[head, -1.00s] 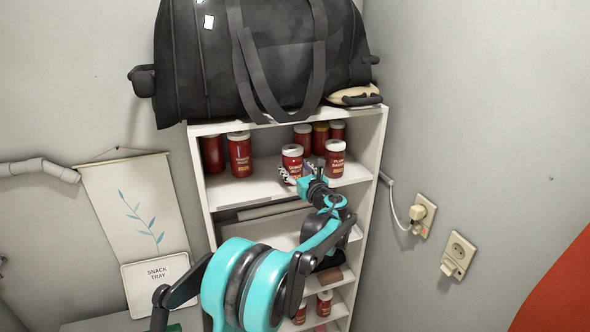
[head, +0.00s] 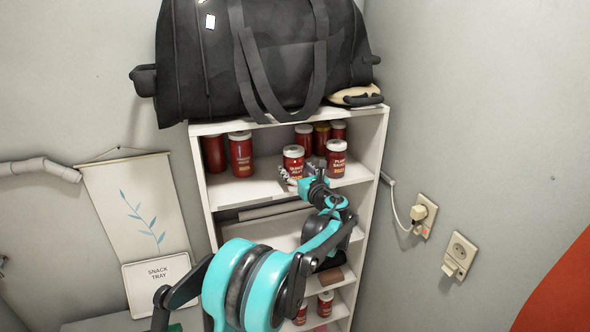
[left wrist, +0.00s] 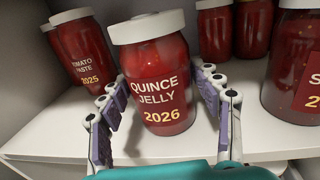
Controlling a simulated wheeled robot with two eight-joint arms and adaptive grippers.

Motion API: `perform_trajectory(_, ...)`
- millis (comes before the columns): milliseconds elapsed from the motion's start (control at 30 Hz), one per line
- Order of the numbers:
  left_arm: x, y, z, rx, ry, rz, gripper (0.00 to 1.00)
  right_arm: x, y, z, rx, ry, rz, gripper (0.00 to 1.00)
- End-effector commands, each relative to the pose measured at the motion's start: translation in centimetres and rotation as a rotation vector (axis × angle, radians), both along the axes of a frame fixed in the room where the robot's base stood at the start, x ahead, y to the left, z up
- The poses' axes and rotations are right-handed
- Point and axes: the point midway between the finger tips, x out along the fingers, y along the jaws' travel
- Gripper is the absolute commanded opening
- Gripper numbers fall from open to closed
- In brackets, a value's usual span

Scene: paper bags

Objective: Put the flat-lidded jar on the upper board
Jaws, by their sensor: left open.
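A red jar labelled "Quince Jelly 2026" with a flat white lid (head: 293,158) stands upright near the front of the upper shelf board (head: 243,190). It fills the middle of the left wrist view (left wrist: 155,85), slightly tilted by the camera angle. My left gripper (head: 299,176) is open at the shelf's front, with its fingers (left wrist: 162,88) on either side of this jar. Gaps show between the fingers and the glass, and nothing is gripped. My right gripper is out of view.
A "Tomato Paste 2025" jar (left wrist: 85,55) stands left of it and a plum-coloured jar (head: 336,158) close on the right. Several jars stand behind. A black bag (head: 270,60) covers the shelf top. Lower boards hold more jars (head: 325,303).

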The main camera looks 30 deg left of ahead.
Motion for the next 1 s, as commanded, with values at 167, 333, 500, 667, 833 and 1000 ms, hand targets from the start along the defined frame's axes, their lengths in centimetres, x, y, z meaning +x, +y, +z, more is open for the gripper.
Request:
perform_trajectory(167, 0.0, 0.0, -0.01, 0.0, 0.0, 0.0, 0.67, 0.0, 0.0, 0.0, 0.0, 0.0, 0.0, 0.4)
perform_trajectory(333, 0.0, 0.0, -0.01, 0.0, 0.0, 0.0, 0.67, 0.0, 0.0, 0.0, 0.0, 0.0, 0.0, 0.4)
perform_trajectory(500, 0.0, 0.0, -0.01, 0.0, 0.0, 0.0, 0.77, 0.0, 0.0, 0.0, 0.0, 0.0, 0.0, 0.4)
perform_trajectory(667, 0.0, 0.0, -0.01, 0.0, 0.0, 0.0, 0.91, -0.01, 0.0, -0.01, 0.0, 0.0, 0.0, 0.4)
perform_trajectory(833, 0.02, 0.0, -0.1, -0.001, 0.0, 0.0, 0.91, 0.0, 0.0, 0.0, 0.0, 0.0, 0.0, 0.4)
perform_trajectory(1000, -0.45, -0.74, -0.06, -0.001, 0.0, -0.001, 0.91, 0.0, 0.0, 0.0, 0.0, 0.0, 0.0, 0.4)
